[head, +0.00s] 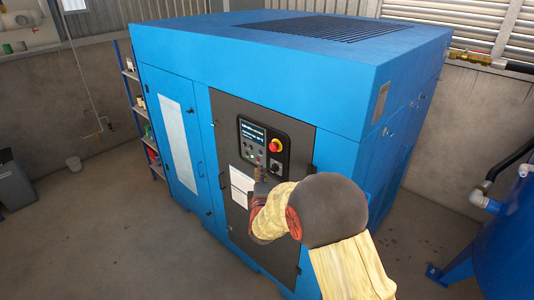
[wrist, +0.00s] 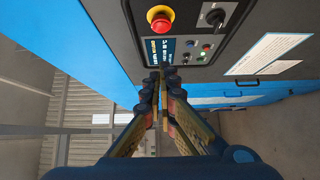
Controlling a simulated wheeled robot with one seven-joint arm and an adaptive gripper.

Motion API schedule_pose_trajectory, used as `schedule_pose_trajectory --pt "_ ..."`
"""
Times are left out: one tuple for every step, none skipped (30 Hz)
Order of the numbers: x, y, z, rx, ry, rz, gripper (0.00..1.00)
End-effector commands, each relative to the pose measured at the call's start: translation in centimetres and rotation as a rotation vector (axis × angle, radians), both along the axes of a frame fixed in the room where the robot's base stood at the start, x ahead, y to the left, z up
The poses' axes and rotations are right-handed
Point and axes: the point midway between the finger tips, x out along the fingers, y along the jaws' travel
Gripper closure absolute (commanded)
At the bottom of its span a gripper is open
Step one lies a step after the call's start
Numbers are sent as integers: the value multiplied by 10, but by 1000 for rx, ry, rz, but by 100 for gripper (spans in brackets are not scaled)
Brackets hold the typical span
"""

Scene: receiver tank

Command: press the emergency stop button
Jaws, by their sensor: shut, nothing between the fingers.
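The emergency stop button is a red mushroom knob on a yellow ring (head: 275,146), on the right of the black control panel (head: 250,150) of a blue cabinet. In the wrist view the red button (wrist: 160,18) is near the top middle, beyond my fingertips and apart from them. My gripper (wrist: 162,74) is shut and empty, its fingertips overlapping the panel's display edge in that view. In the head view my gripper (head: 261,175) is in front of the panel's lower part, below the button. The button is unobstructed in both views.
A black rotary switch (head: 275,165) sits just below the button. A white paper sheet (head: 242,187) is on the dark door below the panel. A blue tank (head: 505,245) with pipes stands at the right. The floor (head: 110,230) to the left is clear.

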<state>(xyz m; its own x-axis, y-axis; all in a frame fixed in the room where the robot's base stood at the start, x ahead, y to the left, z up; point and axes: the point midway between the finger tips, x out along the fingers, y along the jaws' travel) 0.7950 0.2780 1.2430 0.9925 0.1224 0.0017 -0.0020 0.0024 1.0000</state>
Motion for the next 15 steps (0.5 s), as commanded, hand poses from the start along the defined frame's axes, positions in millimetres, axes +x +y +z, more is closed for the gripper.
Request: schedule_pose_trajectory --pt "0 0 0 0 0 0 100" --pt "0 0 0 1 0 0 100" --pt "1 0 0 1 1 0 100" --pt "2 0 0 1 1 0 100" --pt "3 0 0 1 1 0 100" --pt "6 1 0 1 0 0 100" --pt "8 1 0 1 0 0 100" --pt "11 1 0 1 0 0 100" --pt "17 2 0 2 1 0 100" --pt "21 2 0 2 1 -1 100" --pt "26 3 0 2 0 -1 100" --pt "33 3 0 2 0 -1 100" --pt "39 4 0 2 0 -1 100" --pt "44 5 0 3 0 -1 100" --pt "52 6 -1 3 1 -1 100"
